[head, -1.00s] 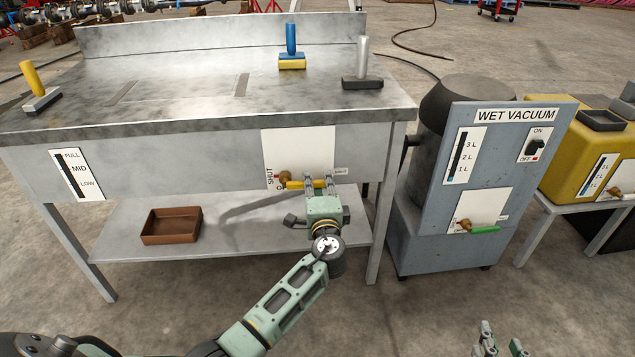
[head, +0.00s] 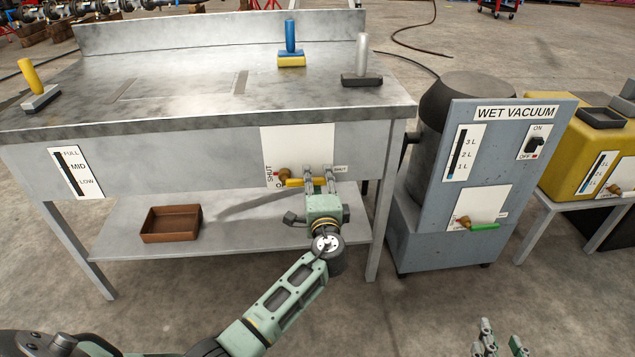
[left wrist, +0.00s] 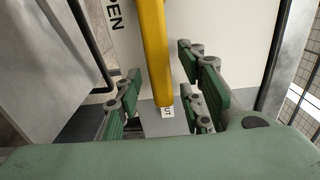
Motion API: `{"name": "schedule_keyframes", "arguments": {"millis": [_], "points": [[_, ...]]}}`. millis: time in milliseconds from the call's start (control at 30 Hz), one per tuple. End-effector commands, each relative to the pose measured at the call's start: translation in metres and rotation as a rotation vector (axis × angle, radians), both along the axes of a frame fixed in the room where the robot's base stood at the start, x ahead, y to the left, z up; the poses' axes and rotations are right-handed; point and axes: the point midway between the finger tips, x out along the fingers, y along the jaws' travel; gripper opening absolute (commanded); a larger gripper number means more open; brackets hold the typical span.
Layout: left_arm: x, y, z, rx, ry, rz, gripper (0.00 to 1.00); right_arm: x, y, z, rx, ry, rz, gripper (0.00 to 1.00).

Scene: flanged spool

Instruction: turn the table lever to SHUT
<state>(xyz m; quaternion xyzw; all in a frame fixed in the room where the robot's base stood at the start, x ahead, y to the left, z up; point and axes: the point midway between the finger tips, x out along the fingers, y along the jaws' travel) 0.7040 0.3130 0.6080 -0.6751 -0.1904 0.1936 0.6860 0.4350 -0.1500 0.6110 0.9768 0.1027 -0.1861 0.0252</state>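The table lever is a yellow handle (head: 294,183) on a brass valve (head: 283,174), on the white plate (head: 297,147) on the table's front. It lies about level, pointing right from the valve. My left gripper (head: 319,180) is at the handle's right part. In the left wrist view the yellow handle (left wrist: 153,45) runs between the spread fingers (left wrist: 160,95), its end by a small label partly reading "UT". My right gripper (head: 500,338) is open and empty at the bottom edge.
The table (head: 180,110) carries several handled blocks on top and a brown tray (head: 171,236) on its lower shelf. A grey wet vacuum (head: 435,200) with a green lever (head: 485,227) stands to the right. A yellow tank (head: 565,165) stands beyond it.

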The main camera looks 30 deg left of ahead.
Motion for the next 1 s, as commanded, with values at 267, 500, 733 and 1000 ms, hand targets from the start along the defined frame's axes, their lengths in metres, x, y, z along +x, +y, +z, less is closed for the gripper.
{"name": "schedule_keyframes", "arguments": {"millis": [267,500,733,1000], "points": [[-0.036,-0.023,-0.002,-0.003,0.002,-0.002,0.36,0.0,0.0,0.0,0.0,0.0,0.001,0.36],[-0.078,-0.049,-0.002,-0.002,0.002,-0.003,0.36,0.0,0.0,0.0,0.0,0.0,0.001,0.36],[-0.099,-0.061,-0.001,0.0,0.002,-0.001,0.36,0.0,0.001,0.0,0.001,-0.001,0.001,0.36],[-0.102,-0.063,-0.001,0.0,0.001,-0.001,0.36,0.0,0.001,0.0,0.001,-0.001,0.001,0.36]]}}
